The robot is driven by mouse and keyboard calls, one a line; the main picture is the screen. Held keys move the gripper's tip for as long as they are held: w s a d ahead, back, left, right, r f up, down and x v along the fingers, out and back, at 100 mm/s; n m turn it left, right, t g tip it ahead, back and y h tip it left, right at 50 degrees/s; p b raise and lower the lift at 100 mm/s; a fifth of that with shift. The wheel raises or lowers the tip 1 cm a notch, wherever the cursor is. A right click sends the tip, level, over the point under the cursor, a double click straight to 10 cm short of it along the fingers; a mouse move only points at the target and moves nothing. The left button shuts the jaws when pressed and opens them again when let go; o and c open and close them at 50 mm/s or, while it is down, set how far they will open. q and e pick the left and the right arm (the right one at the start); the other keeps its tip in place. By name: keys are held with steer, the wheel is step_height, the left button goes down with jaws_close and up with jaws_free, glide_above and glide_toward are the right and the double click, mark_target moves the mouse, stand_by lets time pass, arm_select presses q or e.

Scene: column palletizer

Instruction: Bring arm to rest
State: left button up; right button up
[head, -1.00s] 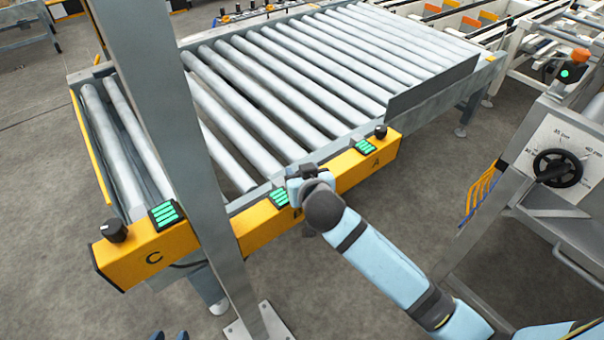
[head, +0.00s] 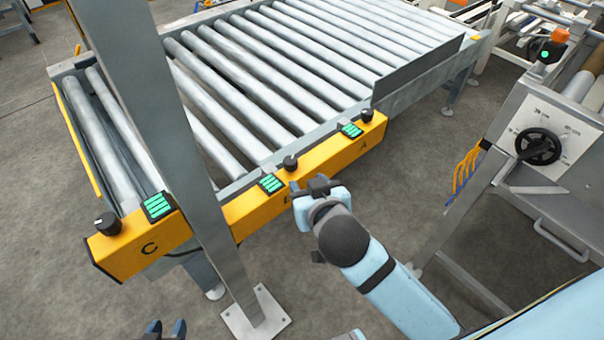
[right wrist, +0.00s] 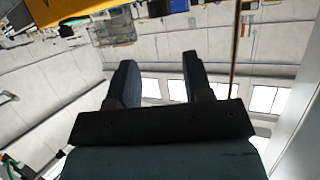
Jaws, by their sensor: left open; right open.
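My right arm, light blue with dark joints, reaches up from the lower right in the head view. Its right gripper (head: 315,186) is just in front of the yellow control panel (head: 262,204), close to the middle knob. I cannot tell there whether it touches the panel. In the right wrist view the two dark fingers (right wrist: 158,82) are apart with nothing between them. My left gripper (head: 165,328) shows only as two dark blue fingertips at the bottom edge, spread apart and empty.
A roller conveyor (head: 290,75) fills the back, its rollers empty. A grey post (head: 175,140) stands in front of it on a bolted floor plate (head: 256,312). A grey machine with a black handwheel (head: 538,146) stands at the right. Open floor lies between.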

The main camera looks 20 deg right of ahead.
arm_select(q)
steer(key=shift+r, duration=0.1)
arm_select(e)
steer(key=shift+s+r, duration=0.15)
steer(key=shift+s, duration=0.15)
steer(key=s+d+f+n+g+y, duration=0.1)
steer(key=s+f+n+y, duration=0.1)
steer(key=s+f, duration=0.55)
steer(key=s+d+f+n+g+y, duration=0.15)
steer(key=s+f, duration=0.25)
steer(key=f, duration=0.6)
arm_select(q)
step_height(320, 180, up, 16)
steer(key=s+a+p, duration=0.1)
steer(key=p, duration=2.2)
steer(key=shift+a+r+y, duration=0.15)
steer(key=shift+a+y, duration=0.15)
steer(key=shift+a, duration=0.05)
arm_select(e)
step_height(320, 180, up, 17)
steer(key=d, duration=0.1)
steer(key=shift+s, duration=0.3)
arm_select(q)
steer(key=shift+d+r, duration=0.15)
steer(key=shift+r, duration=0.05)
